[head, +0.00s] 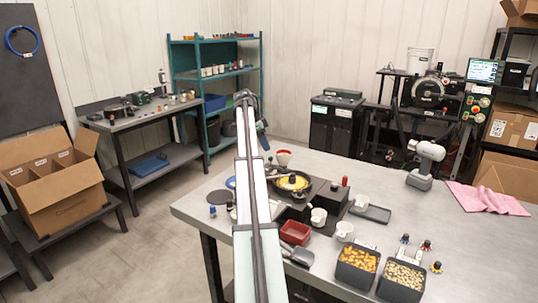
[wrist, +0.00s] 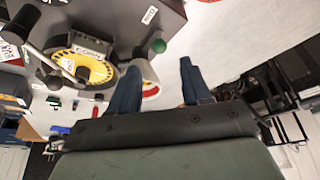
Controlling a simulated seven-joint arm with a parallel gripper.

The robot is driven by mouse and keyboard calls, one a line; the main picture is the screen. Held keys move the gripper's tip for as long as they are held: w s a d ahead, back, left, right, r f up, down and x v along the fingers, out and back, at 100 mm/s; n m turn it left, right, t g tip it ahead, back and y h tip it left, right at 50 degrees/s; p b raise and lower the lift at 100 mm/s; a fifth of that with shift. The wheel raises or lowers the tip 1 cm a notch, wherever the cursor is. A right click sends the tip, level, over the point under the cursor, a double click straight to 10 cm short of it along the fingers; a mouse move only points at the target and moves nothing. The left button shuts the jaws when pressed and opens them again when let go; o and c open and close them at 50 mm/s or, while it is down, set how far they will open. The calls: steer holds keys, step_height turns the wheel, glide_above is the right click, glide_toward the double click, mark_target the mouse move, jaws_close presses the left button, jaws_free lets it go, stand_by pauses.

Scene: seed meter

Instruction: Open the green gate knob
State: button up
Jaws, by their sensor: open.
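The green gate knob (wrist: 159,46) shows in the wrist view as a small round ball beside the dark housing of the seed meter (wrist: 115,20). I cannot make it out in the head view. The meter's yellow disc (wrist: 90,68) lies left of the knob; it also shows in the head view (head: 293,182). My gripper (wrist: 160,66) is open, with two blue fingers apart and nothing held between them. The knob appears beyond the fingertips, between their directions; the gap in depth is hard to judge. In the head view my arm hides part of the bench.
A white cup with a red rim (wrist: 148,78) appears close to the left finger. On the bench (head: 405,222) are a red tray (head: 295,232), white cups, two seed bins (head: 357,266), a white scanner-like tool (head: 426,160) and a pink cloth (head: 485,199).

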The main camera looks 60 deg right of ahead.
steer(key=shift+x, duration=2.95)
jaws_close()
steer(key=shift+w, duration=0.1)
